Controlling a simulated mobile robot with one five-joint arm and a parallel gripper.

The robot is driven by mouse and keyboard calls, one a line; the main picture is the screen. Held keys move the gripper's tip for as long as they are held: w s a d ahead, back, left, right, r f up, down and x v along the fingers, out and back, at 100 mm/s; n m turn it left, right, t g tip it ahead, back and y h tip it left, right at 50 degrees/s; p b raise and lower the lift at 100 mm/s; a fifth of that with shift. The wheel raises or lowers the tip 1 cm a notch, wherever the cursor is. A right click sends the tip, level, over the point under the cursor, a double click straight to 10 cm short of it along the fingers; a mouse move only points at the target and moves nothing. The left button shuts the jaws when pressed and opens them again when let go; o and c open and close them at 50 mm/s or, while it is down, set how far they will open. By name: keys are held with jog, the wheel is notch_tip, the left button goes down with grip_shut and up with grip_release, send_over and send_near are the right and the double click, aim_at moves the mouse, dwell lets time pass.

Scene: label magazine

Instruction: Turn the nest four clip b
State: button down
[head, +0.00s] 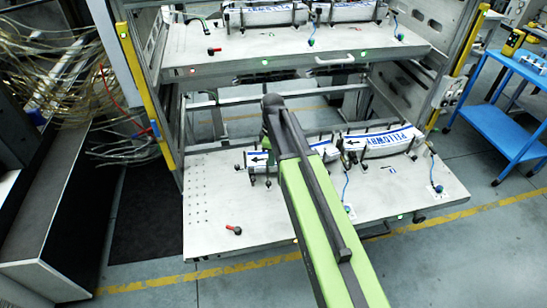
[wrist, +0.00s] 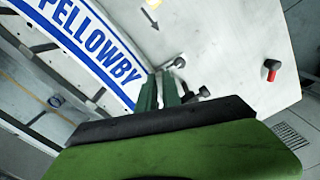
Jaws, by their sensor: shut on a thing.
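A white label strip with blue PELLOWBY lettering (wrist: 95,45) lies at the upper left of the wrist view. My gripper (wrist: 168,90), with dark green fingers, is at the strip's end, shut on a small dark clip (wrist: 203,92). Only the clip's black knobs show beside the fingers; its turn angle and its letter cannot be told. In the head view my arm covers the gripper and the clip. There, the lettered strip (head: 382,140) lies on the lower shelf right of my arm, and a strip end with a black arrow (head: 258,160) shows left of it.
The lower shelf (head: 210,205) holds a red-handled lever (head: 233,230) at its front left and several dark clips along the strips. The upper shelf (head: 235,65) hangs above and behind. A blue cart (head: 515,65) stands at the right.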

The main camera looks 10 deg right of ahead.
jog(key=shift+s+a+m, duration=0.2)
jog(key=shift+a+m, duration=0.15)
jog(key=shift+m, duration=2)
jog(key=shift+s+a+m, duration=0.2)
jog(key=shift+a+m, duration=0.15)
jog(key=shift+m, duration=1.95)
jog(key=shift+s+a+m, duration=0.2)
jog(key=shift+a+m, duration=0.15)
jog(key=shift+m, duration=2)
jog(key=c, duration=1.5)
grip_release()
